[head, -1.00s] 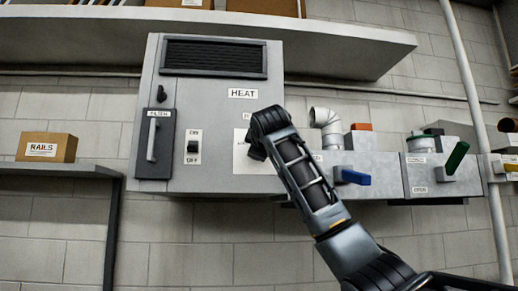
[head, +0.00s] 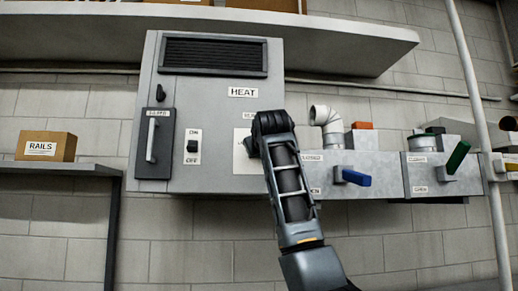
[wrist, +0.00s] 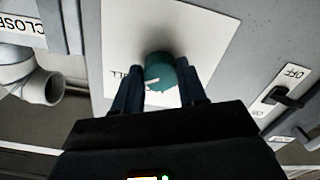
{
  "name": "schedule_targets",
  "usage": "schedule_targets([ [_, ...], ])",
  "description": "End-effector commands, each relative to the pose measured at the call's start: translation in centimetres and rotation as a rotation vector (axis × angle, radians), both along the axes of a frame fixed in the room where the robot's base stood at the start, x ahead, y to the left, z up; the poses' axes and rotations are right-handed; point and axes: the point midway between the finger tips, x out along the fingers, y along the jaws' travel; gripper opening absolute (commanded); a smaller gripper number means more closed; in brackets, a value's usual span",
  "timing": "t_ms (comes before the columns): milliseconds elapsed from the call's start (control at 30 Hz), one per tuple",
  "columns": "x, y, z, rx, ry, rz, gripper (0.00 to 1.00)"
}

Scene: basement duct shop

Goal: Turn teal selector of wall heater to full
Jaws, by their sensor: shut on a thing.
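The wall heater (head: 220,107) is a grey box marked HEAT. Its teal selector (wrist: 160,75) shows in the wrist view, standing out from a white label plate (wrist: 210,25) with a pale mark on its face. My gripper (wrist: 162,92) is shut on the selector, one dark finger on each side. Only part of the plate's lettering shows, upside down in the wrist view. In the head view my arm hides the selector, and the plate (head: 241,158) shows just left of the arm.
An ON/OFF switch (head: 193,147) and a filter door (head: 153,145) are left on the heater. Duct boxes with a blue lever (head: 356,178) and a green lever (head: 458,157) stand to the right. A shelf (head: 340,40) overhangs above. A RAILS box (head: 46,146) sits at left.

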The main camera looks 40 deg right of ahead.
Motion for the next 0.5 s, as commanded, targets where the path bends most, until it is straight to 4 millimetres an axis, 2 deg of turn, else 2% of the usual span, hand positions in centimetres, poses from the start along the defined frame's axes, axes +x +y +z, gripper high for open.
schedule_targets([
  [500, 0.08, -0.03, -0.38, 0.057, -0.03, -0.001, 0.11],
])
